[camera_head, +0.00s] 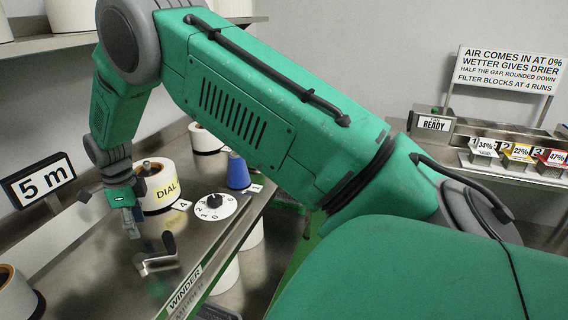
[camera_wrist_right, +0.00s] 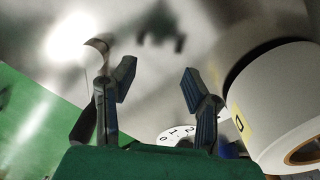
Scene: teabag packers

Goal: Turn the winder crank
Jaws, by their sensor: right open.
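The winder crank (camera_head: 158,262), a dark bent handle, stands on the steel bench above the WINDER label (camera_head: 185,287) in the head view. My right gripper (camera_head: 131,228) hangs above the bench, a little left of and beyond the crank, apart from it in the picture. In the wrist view the right gripper (camera_wrist_right: 157,82) is open, with nothing between its fingers. I cannot tell whether the small curved piece by the left finger in that view is the crank. My left gripper is not in view.
A "5 m" sign (camera_head: 40,181) is at left. Another spool (camera_head: 15,295) sits at the lower left. Bench around the crank is mostly clear.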

